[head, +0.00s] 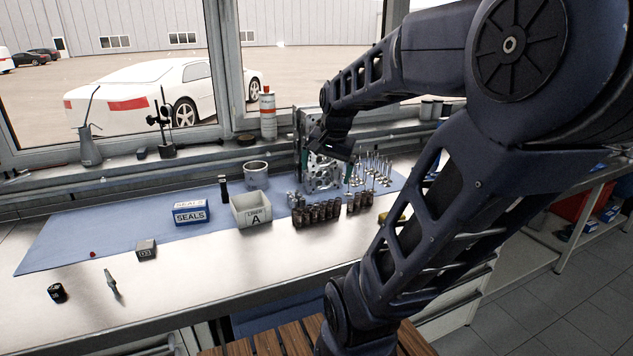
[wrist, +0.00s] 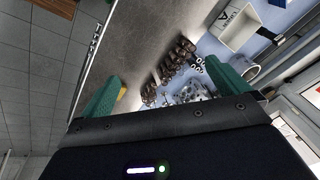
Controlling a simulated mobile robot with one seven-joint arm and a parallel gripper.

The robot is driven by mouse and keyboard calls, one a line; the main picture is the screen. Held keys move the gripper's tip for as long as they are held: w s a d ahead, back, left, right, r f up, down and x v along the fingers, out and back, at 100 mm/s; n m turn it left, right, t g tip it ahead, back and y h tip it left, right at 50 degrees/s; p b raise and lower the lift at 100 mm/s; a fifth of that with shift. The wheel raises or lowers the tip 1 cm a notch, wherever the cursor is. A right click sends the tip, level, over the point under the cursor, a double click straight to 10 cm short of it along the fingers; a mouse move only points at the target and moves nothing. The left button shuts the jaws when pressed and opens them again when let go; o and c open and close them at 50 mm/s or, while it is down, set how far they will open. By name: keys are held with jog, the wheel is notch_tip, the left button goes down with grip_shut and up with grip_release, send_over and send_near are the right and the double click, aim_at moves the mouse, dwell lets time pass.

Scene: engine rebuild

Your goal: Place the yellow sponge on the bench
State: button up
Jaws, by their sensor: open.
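A small yellow patch (head: 386,217), likely the yellow sponge, shows on the bench (head: 215,285) beside my arm, which hides most of it. In the wrist view a yellow edge (wrist: 122,93) peeks out beside the left green finger.
Dark cylindrical parts (head: 318,213) stand in rows on the bench, with upright valves (head: 375,168) behind. A grey bin A (head: 251,209), a blue SEALS box (head: 191,212) and a metal ring (head: 257,173) stand left. The bench's front left is mostly clear.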

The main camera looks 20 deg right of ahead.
jog(key=s+a+n+t, duration=0.1)
jog(key=s+a+n, duration=0.4)
jog(key=s+n, duration=0.2)
jog(key=shift+a+r+n, duration=0.15)
jog(key=shift+a+n, duration=0.25)
jog(key=shift+n, duration=0.2)
